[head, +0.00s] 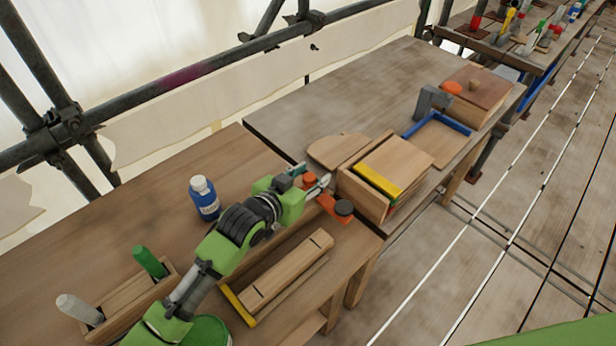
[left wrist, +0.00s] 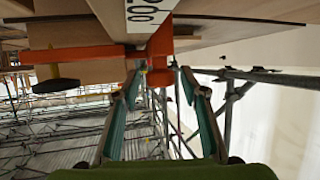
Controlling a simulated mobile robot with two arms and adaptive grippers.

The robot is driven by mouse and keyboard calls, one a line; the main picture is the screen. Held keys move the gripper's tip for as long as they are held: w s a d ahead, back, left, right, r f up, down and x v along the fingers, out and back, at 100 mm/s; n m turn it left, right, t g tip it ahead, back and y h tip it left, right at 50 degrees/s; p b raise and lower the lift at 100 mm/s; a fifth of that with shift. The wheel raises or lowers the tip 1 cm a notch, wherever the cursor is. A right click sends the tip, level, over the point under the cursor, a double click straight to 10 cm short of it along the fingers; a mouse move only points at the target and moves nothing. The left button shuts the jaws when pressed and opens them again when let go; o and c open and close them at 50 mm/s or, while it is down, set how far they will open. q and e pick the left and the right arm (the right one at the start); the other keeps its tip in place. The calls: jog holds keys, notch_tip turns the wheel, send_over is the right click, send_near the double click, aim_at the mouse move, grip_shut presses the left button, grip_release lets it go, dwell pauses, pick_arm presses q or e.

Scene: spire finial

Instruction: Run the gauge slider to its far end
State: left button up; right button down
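The orange gauge slider (head: 331,204) with a black knob (head: 344,208) lies at the right end of the near table. In the left wrist view it shows as an orange bar (left wrist: 88,54) with an orange block at its right end and a dark knob (left wrist: 56,85) at its left. A white scale plate (left wrist: 150,12) with black digits is beside the block. My left gripper (head: 323,183) is at the slider's far side. In its wrist view the left gripper (left wrist: 160,74) has its fingers apart, with the orange block between or just beyond the tips; contact is unclear. My right gripper is not in view.
A blue bottle (head: 204,198), a long wooden box (head: 290,268) and a rack with green and white handles (head: 130,305) are on the near table. Scaffold pipes run behind.

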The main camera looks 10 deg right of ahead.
pick_arm(q)
jog(key=shift+w+f, duration=0.1)
jog(key=v, duration=1.2)
jog(key=shift+d, duration=0.1)
dwell(0.3)
